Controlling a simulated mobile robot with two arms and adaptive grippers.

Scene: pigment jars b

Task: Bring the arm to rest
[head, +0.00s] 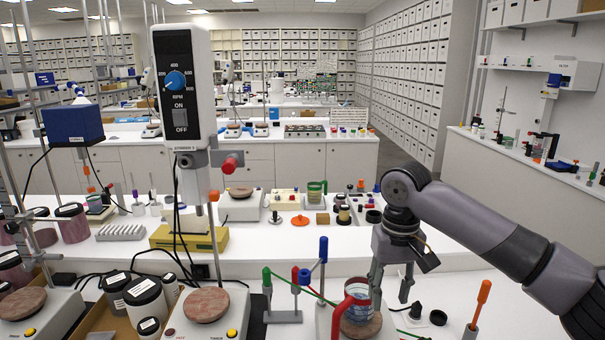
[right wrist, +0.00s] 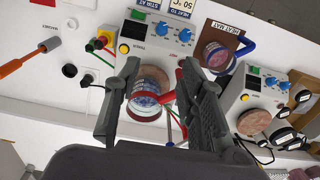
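My right gripper (head: 391,292) hangs from the grey arm that comes in from the right of the head view. Its two fingers are apart with nothing held between them. My left gripper is not in view.
Clamp stands with red, blue and green knobs (head: 295,277) stand close to the jar. An orange-handled tool (head: 481,297) stands at the right. A stirrer column (head: 187,110) rises at the left. Hotplates and jars crowd the bench; some white bench is bare behind the gripper.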

